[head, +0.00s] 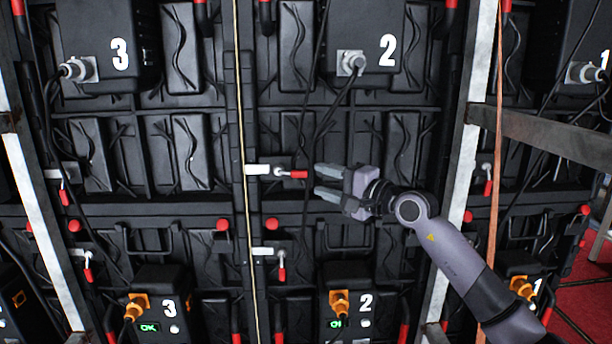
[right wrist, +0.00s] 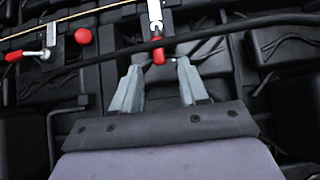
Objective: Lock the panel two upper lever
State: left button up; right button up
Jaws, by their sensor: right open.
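The panel two upper lever (head: 293,174) is a small metal lever with a red handle, beside a white plate (head: 258,169) left of centre in the head view. Its handle lies nearly level, pointing right toward my gripper. My right gripper (head: 318,181) is open and empty, its two grey fingers pointing left, just right of the handle's tip. In the right wrist view, the red handle (right wrist: 158,52) sits at the mouth between the spread fingertips (right wrist: 158,72), with no clear contact. My left gripper is not in view.
The panel two lower lever (head: 281,267) hangs with its red handle down. Red round knobs (head: 271,224) sit between the levers. A black cable (head: 318,135) runs down near the upper lever and crosses it in the wrist view. A metal upright (head: 462,170) stands right of my gripper.

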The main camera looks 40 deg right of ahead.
aim_at(305, 174)
jog(key=p+x, duration=0.1)
jog(key=x, duration=0.5)
jog(key=shift+r+p, duration=0.1)
jog(key=shift+p, duration=0.2)
jog(key=shift+w+a, duration=0.2)
jog(key=shift+w, duration=0.3)
grip_shut()
